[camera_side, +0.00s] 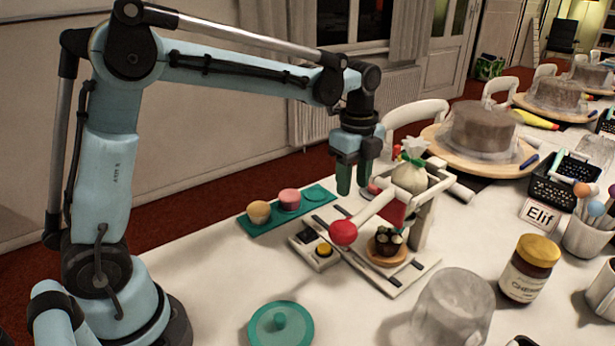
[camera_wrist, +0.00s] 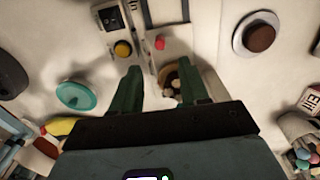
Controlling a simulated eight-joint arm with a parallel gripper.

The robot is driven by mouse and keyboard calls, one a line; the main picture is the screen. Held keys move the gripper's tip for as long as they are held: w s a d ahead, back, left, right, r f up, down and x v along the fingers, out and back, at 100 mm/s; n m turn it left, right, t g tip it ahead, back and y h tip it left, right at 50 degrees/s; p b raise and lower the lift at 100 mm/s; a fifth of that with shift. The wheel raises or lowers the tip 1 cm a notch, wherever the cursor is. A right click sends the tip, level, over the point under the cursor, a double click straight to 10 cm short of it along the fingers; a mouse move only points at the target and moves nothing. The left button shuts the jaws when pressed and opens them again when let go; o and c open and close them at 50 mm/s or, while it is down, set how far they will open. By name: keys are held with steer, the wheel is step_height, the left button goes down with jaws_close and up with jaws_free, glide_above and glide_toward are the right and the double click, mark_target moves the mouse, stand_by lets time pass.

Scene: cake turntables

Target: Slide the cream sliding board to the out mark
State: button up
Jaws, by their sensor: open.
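A cream press stand with a flat cream base (camera_side: 412,277) stands on the table in the side view, with dark strips on its base. A round wooden plate with a dark cupcake (camera_side: 387,243) sits on it. The cream sliding board cannot be told surely from the base, and I cannot make out a labelled out mark. A lever with a red ball (camera_side: 343,233) reaches over the base. My gripper (camera_side: 355,184) is open and empty, above the table behind the lever; its fingers (camera_wrist: 158,68) also show open in the wrist view, partly hiding the cupcake.
A tied bag (camera_side: 409,176) is in the press stand. A teal lid (camera_side: 281,328), a clear cover (camera_side: 452,310) and a jar (camera_side: 530,270) stand in front. The left table is mostly bare.

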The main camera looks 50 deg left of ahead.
mark_target(350, 218)
step_height(350, 218, down, 9)
steer(key=shift+r, duration=0.1)
jaws_close()
stand_by(0.4)
steer(key=shift+a, duration=5.15)
jaws_free()
step_height(350, 218, up, 7)
